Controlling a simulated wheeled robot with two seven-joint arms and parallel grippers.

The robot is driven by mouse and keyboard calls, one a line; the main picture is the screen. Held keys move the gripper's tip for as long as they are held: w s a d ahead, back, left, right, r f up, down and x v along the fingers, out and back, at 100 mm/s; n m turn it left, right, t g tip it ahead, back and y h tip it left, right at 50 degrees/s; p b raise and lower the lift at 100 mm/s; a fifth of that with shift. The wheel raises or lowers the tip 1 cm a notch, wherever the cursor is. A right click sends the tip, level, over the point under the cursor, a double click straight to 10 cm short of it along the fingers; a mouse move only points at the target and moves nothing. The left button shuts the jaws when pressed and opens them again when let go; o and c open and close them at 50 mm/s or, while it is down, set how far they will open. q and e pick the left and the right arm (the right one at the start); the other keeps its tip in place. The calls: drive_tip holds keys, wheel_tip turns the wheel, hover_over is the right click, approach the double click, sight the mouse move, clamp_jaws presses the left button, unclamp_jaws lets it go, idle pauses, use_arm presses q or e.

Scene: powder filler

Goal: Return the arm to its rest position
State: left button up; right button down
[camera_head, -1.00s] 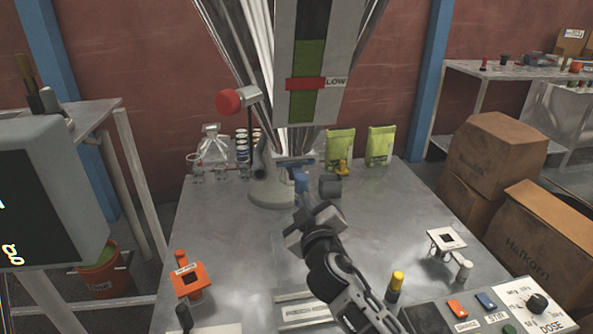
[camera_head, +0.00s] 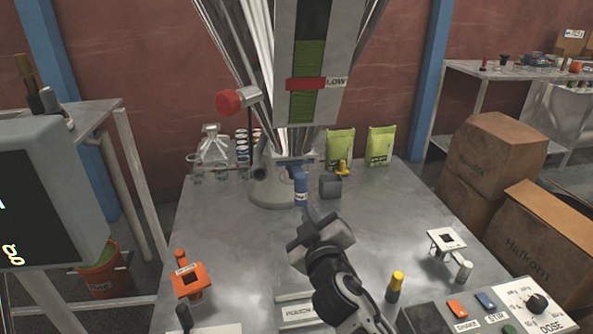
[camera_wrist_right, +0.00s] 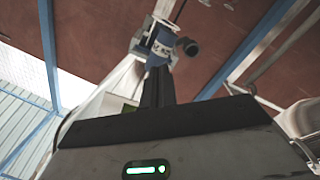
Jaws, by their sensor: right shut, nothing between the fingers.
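My right gripper (camera_head: 312,226) is dark grey and sits above the middle of the metal table (camera_head: 230,240). It is shut and empty, with its fingers pointing toward the hopper's base. In the right wrist view the shut fingers (camera_wrist_right: 157,88) point up toward a blue part (camera_wrist_right: 152,45) of the filler. In the head view a blue-handled part (camera_head: 300,185) hangs under the hopper (camera_head: 235,50), just beyond the gripper and apart from it. My left gripper does not show.
An orange stand (camera_head: 187,282) is at the table's left and a white stand (camera_head: 446,241) at the right. A yellow-capped bottle (camera_head: 396,284) stands beside my right arm. The control panel (camera_head: 490,312) is at front right. Green pouches (camera_head: 340,148) stand at the back.

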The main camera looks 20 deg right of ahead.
drive_tip(key=shift+s, duration=0.3)
drive_tip(key=shift+a, duration=0.1)
drive_tip(key=s+a+f+m+g+y, duration=0.1)
drive_tip(key=s+a+f+g+y, duration=0.2)
drive_tip(key=s+f, duration=0.6)
drive_tip(key=s+a+f+m+g+y, duration=0.1)
drive_tip(key=s+a+f+g+y, duration=0.3)
drive_tip(key=s+a+f, duration=0.3)
drive_tip(key=s+f, duration=0.3)
drive_tip(key=s, duration=0.1)
drive_tip(key=shift+s+a+f+y, duration=0.25)
drive_tip(key=shift+s+y, duration=0.05)
drive_tip(key=shift+s, duration=0.05)
